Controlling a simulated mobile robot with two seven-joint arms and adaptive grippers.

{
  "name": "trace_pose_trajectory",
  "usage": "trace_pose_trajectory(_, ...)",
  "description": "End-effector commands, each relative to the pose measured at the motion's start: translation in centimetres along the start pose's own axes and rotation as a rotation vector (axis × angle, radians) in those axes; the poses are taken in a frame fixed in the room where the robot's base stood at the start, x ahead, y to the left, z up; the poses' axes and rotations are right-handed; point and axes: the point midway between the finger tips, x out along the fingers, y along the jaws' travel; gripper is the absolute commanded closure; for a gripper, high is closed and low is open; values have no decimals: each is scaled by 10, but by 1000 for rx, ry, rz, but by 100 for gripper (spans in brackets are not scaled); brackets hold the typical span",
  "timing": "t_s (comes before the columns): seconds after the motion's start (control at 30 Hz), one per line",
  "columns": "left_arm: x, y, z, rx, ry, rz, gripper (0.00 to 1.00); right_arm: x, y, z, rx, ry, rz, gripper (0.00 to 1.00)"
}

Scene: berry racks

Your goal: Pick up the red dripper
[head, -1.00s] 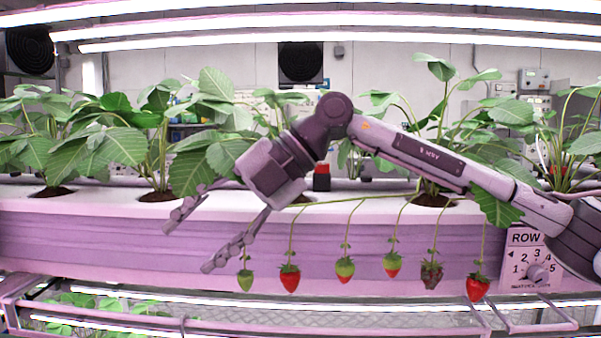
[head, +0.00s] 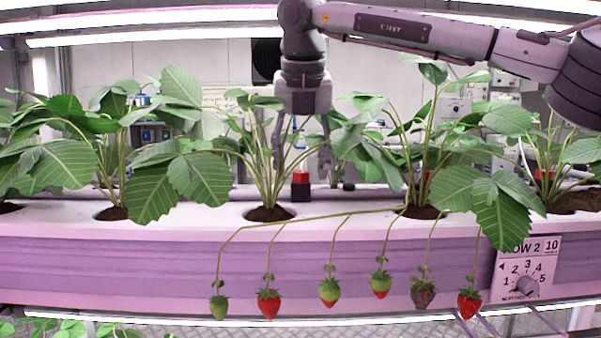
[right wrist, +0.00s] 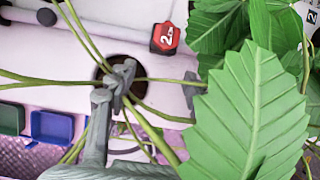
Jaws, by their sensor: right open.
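The red dripper (head: 300,178), a small red cap on a black base, stands on the gutter's white top just behind a plant hole. In the right wrist view it shows as a red piece marked 2 (right wrist: 165,38) near the top. My right gripper (head: 301,152) points down, open and empty, with its fingers above and to either side of the dripper in the head view. Its depth relative to the dripper is hard to tell. In the right wrist view the fingers lie among stems, below the dripper in the picture. My left gripper is not in view.
Strawberry plants stand along the white gutter (head: 350,228); a large leaf (right wrist: 250,110) fills the right of the wrist view. Several berries, including a red one (head: 268,303), hang in front. Another red dripper (head: 543,175) is at right. A row sign (head: 527,268) hangs on the gutter.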

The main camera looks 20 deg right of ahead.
Motion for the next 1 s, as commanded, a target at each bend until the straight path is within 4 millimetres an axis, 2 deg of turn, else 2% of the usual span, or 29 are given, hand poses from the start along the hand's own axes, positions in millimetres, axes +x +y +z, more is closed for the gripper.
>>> trace_pose_trajectory(0.17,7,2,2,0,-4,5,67,5,0,12,1,2,0,49)
trace_pose_trajectory(0.43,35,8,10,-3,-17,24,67,20,1,52,1,1,1,49)
trace_pose_trajectory(0.57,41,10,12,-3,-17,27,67,32,0,51,0,1,1,49)
trace_pose_trajectory(0.77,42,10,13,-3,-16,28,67,34,0,50,0,0,2,49)
trace_pose_trajectory(0.87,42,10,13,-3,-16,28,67,34,0,50,0,0,2,58)
trace_pose_trajectory(1.0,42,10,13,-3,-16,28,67,33,0,50,0,0,2,75)
